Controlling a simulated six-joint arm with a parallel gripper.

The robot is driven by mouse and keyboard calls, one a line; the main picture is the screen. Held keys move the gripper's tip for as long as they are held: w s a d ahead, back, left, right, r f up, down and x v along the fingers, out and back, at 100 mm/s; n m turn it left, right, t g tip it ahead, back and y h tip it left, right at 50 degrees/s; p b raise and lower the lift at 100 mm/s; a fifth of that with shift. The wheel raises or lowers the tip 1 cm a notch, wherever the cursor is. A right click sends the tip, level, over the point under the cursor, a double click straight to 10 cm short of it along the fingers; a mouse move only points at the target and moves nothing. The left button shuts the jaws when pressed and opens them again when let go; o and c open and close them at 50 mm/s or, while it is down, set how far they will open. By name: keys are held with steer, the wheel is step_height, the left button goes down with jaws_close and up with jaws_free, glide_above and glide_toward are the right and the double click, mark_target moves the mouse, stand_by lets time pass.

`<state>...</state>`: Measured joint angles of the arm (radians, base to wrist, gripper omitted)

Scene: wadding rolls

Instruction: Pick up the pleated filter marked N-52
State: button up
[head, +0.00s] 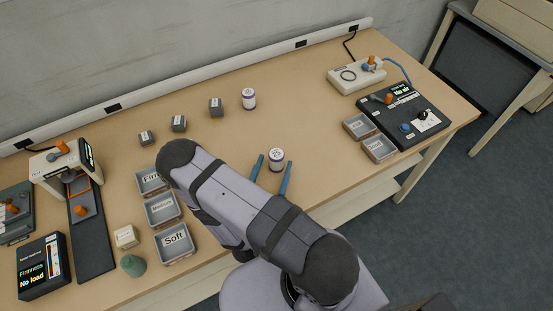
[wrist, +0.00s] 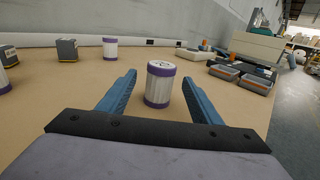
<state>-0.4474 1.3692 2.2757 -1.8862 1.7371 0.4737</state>
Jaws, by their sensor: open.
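A white pleated filter (head: 277,160) with purple end bands stands upright on the table. It is also in the middle of the wrist view (wrist: 159,86), beyond the palm. My gripper (head: 275,164) is open, with its blue fingers on either side of this filter and apart from it in the wrist view (wrist: 160,77). A second similar filter (head: 248,99) stands farther back, at upper left in the wrist view (wrist: 110,49). A purple-banded white object (wrist: 3,82) is cut off at the wrist view's left edge. I cannot read N-52 on any of them.
Several grey blocks (head: 216,108) stand towards the wall. Two trays (head: 379,150) and a dark tester (head: 403,114) are at right. The table around the near filter is clear.

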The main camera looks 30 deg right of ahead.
steer(key=shift+x, duration=1.15)
steer(key=shift+r, duration=0.15)
steer(key=shift+p+x, duration=1.05)
steer(key=shift+x, duration=1.5)
steer(key=c, duration=1.2)
